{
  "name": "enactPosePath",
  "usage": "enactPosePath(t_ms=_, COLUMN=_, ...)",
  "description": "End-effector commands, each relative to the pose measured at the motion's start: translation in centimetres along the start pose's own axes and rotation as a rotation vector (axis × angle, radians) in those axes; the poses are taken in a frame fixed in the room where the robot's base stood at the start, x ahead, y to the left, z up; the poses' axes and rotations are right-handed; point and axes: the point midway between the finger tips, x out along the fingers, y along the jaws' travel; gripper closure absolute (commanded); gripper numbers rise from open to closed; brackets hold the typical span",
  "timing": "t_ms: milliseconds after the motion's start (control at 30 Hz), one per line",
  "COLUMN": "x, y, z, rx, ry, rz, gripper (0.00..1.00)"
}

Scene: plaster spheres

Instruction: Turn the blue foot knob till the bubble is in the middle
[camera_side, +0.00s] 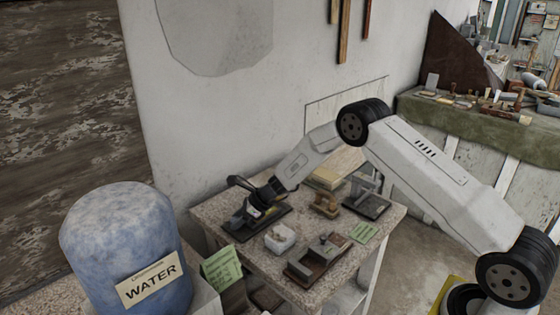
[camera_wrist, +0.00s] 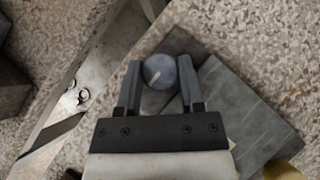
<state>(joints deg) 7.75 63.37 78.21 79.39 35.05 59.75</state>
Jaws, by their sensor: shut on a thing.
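The blue foot knob (camera_wrist: 159,71) is a round blue-grey disc with a pale line on its top, slanting from upper right to lower left. My gripper (camera_wrist: 159,76) has one finger on each side of the knob and is shut on it. A dark grey plate (camera_wrist: 240,105) lies beside and below the knob. In the side view, my gripper (camera_side: 258,205) reaches down to a device on a dark base (camera_side: 270,223) at the table's left; it hides the knob there. I cannot make out the bubble in either view.
The speckled table (camera_side: 225,205) also bears a white tub (camera_side: 280,238), a wooden and metal tool (camera_side: 318,262), a green note (camera_side: 362,232), a wooden piece (camera_side: 325,206) and a dark-based stand (camera_side: 367,204). A blue water barrel (camera_side: 115,235) stands front left. The wall is close behind.

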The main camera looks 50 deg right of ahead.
Motion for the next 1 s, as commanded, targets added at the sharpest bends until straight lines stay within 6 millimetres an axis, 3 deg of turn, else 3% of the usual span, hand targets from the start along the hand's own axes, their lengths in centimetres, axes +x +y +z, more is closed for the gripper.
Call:
enactPosePath(t_ms=367, x=0.0, y=-0.13, z=-0.04, rx=-0.073, ry=0.0, rz=0.071, gripper=1.0)
enactPosePath(t_ms=1000, x=0.06, y=-0.41, z=0.02, rx=-0.364, ry=0.0, rz=0.364, gripper=1.0)
